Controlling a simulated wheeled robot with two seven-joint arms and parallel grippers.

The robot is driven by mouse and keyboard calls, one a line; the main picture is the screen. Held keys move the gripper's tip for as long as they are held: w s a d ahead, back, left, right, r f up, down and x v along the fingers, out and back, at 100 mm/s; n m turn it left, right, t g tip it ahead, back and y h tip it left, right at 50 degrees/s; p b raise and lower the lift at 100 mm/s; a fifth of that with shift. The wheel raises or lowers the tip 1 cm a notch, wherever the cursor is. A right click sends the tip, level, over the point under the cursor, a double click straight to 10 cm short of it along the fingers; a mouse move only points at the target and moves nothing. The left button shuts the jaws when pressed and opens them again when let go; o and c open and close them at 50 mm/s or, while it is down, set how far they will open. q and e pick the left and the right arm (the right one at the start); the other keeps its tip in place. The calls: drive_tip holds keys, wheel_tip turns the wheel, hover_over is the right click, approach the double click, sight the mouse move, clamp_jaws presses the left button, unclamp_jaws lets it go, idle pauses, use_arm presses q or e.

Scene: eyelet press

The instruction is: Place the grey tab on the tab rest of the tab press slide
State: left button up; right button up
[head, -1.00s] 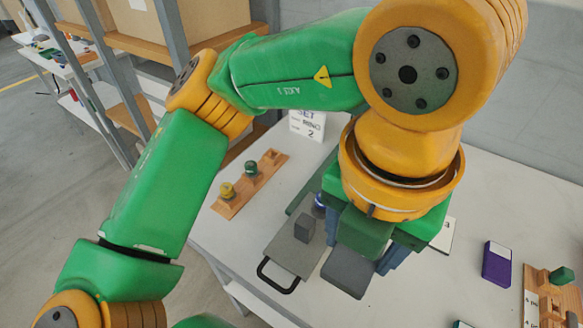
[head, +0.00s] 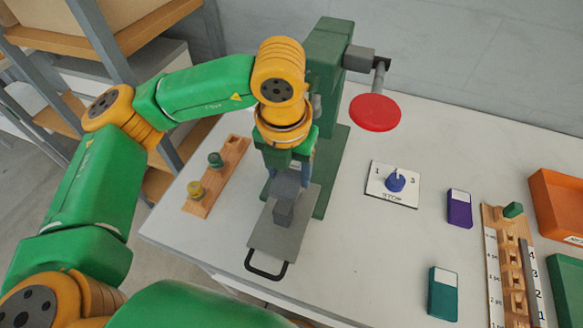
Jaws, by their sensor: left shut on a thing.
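My left gripper (head: 288,172) is pointing down over the press slide, shut on the grey tab (head: 287,187). The tab is a flat, dark grey piece. The tab press slide (head: 275,240) is a grey plate with a black loop handle (head: 266,270) at its near end. The tab rest (head: 284,212), a small dark grey block, stands on the slide. In the picture the tab overlaps the top of the rest; I cannot tell whether they touch. The green press (head: 328,60) stands behind, with a red disc (head: 375,112) on its lever. My right gripper is not in view.
A wooden rack with a yellow knob (head: 195,190) and a green knob (head: 215,159) lies left of the slide. A white dial plate (head: 392,186), a purple box (head: 459,208) and a teal box (head: 443,293) are right. The table between is clear.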

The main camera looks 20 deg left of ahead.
sight(289, 179)
use_arm(q)
wheel_tip(289, 179, down, 3)
drive_tip(key=shift+s+r, duration=0.1)
drive_tip(key=shift+r, duration=0.05)
drive_tip(key=shift+f, duration=0.3)
drive_tip(key=o, duration=1.3)
drive_tip(key=shift+r, duration=0.1)
drive_tip(key=shift+o, duration=0.2)
